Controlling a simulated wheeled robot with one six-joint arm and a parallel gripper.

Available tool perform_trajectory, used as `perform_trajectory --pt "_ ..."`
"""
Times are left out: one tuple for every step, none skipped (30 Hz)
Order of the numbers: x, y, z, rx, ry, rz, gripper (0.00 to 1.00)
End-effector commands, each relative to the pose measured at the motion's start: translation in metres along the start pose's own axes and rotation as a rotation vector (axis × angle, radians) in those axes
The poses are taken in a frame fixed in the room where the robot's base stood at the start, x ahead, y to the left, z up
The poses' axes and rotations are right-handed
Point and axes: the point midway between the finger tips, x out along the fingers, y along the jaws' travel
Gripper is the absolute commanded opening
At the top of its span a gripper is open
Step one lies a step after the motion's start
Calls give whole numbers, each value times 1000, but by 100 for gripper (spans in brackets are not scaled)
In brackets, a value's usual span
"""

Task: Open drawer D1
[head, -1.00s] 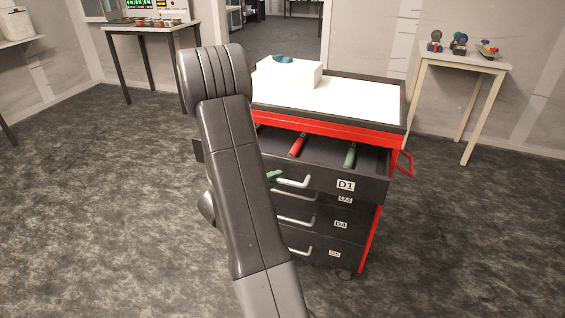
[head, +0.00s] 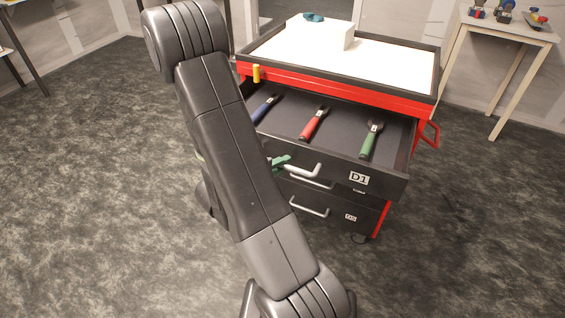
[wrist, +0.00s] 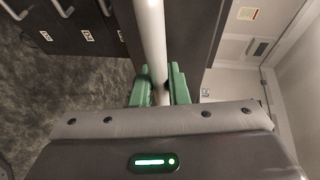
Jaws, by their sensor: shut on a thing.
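Drawer D1 (head: 331,176) is the top drawer of the red and black tool cart. It stands well out from the cart, and its inside shows. In it lie a blue-handled tool (head: 264,109), a red-handled tool (head: 313,123) and a green-handled tool (head: 370,141). My gripper (head: 283,162) has green fingers and is at the left part of the drawer's pale handle (head: 305,171), partly hidden by my arm. In the wrist view my gripper (wrist: 160,90) is shut on the handle bar (wrist: 151,38), one finger on each side.
The cart's white top (head: 380,63) carries a white box (head: 322,34) with a teal item on it. Lower drawers stay shut below D1. A side table (head: 512,30) with small objects stands at the back right. Carpet around the cart is clear.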

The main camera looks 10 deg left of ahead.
Motion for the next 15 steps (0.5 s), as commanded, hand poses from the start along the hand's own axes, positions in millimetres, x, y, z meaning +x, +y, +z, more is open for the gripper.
perform_trajectory --pt "0 0 0 1 0 0 0" --pt "0 0 0 1 0 0 0" --pt "0 0 0 1 0 0 0" --pt "0 0 0 1 0 0 0" --pt "0 0 0 1 0 0 18" --pt "0 0 0 1 0 0 26" --pt "0 0 0 1 0 0 32" --pt "0 0 0 1 0 0 36" --pt "0 0 0 1 0 0 36" --pt "0 0 0 1 0 0 36" --pt "0 0 0 1 0 0 36" --pt "0 0 0 1 0 0 36" --pt "0 0 0 1 0 0 36" --pt "0 0 0 0 0 0 36" --pt "0 0 0 1 0 0 36"
